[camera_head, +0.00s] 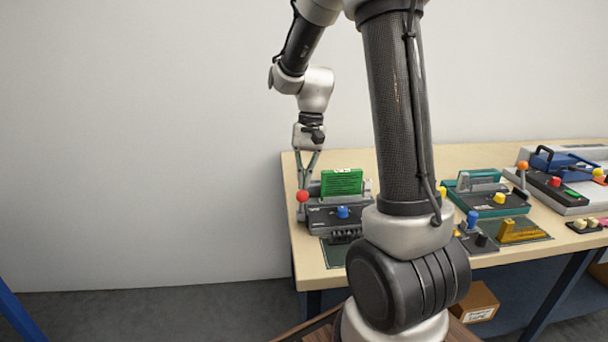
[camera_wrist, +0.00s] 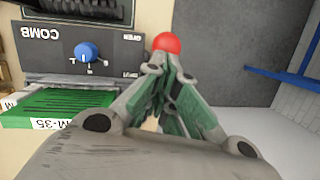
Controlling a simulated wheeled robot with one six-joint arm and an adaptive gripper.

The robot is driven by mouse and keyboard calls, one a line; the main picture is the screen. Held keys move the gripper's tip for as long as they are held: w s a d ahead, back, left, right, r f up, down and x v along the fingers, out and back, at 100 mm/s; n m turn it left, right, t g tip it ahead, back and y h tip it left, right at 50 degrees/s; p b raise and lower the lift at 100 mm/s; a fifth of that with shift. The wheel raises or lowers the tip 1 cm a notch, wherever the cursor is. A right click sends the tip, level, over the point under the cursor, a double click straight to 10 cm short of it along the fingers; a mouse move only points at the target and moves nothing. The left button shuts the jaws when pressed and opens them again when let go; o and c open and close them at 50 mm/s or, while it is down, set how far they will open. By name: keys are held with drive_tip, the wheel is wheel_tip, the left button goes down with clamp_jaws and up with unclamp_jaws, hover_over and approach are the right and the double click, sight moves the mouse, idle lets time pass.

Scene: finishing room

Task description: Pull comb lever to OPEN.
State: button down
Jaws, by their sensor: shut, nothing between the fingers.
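The comb machine (camera_head: 321,218) is a dark grey unit at the left end of the table. In the wrist view its panel (camera_wrist: 112,46) reads COMB, upside down, beside a blue knob (camera_wrist: 87,52). The comb lever's red ball (camera_head: 302,196) is at the machine's left side; it also shows in the wrist view (camera_wrist: 167,43), just beyond my fingertips. My gripper (camera_head: 306,178) points down directly above the red ball, with its fingers (camera_wrist: 160,80) shut and nothing between them. I cannot tell whether the fingertips touch the ball. The lever's shaft is mostly hidden.
A green booklet (camera_head: 342,182) stands in the comb machine. A cardboard box (camera_head: 478,301) is below. Left of the table is open floor.

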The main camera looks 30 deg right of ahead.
drive_tip(key=shift+s+f, duration=0.1)
drive_tip(key=shift+s, duration=0.15)
